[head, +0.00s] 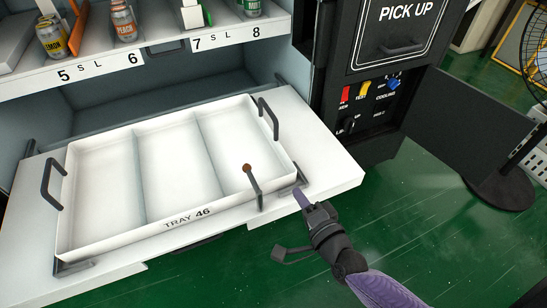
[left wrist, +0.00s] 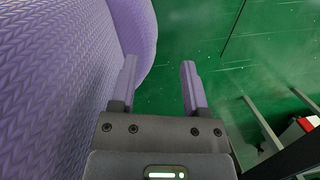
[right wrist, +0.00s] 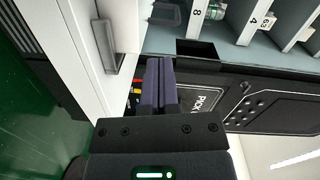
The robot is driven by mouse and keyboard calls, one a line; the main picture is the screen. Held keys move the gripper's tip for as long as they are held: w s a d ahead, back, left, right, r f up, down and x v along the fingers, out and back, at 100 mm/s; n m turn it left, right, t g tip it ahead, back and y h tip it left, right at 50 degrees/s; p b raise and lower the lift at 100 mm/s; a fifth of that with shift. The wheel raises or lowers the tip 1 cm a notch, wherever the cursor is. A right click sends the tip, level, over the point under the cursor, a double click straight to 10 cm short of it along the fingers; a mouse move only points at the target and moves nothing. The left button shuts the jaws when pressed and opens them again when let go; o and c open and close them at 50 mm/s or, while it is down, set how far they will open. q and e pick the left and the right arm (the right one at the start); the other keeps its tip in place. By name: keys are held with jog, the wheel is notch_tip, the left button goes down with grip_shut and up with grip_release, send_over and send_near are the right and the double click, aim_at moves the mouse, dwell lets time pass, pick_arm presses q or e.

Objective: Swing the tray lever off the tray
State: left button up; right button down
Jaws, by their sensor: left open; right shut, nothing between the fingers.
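A white tray (head: 108,237) marked TRAY 46, with three empty compartments and dark handles at both ends, sits on a white shelf. A dark lever (head: 254,187) with a brown knob reaches over the tray's front wall near its right end, the knob above the right compartment. My right gripper (head: 301,196) is shut and empty beside the tray's front right corner, right of the lever and apart from it. Its closed fingers also show in the right wrist view (right wrist: 161,85). My left gripper (left wrist: 158,85) is open and empty over green floor, outside the head view.
A black cabinet with a PICK UP panel (head: 398,35) and coloured switches stands right of the shelf (head: 335,174). Dark corner brackets (head: 300,174) stand by the tray. Cans line the rack above.

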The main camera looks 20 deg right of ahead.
jog(key=w+b, duration=0.1)
jog(key=w, duration=0.2)
jog(key=w+b, duration=0.1)
jog(key=w, duration=0.2)
jog(key=w+a+b, duration=0.1)
jog(key=w, duration=0.2)
jog(key=shift+w+f, duration=0.2)
jog(key=shift+f, duration=0.05)
jog(key=a, duration=0.1)
jog(key=w+a, duration=0.1)
jog(key=a, duration=0.1)
jog(key=shift+f, duration=0.1)
jog(key=shift+w+a+b, duration=0.15)
jog(key=shift+a+b, duration=0.15)
jog(key=shift+a, duration=0.1)
pick_arm(q)
jog(key=f, duration=0.1)
jog(key=s+f, duration=0.1)
jog(key=f, duration=0.1)
jog(key=shift+s+a+f, duration=0.15)
jog(key=shift+s+f, duration=0.05)
jog(key=shift+s, duration=0.2)
jog(key=shift+s, duration=0.1)
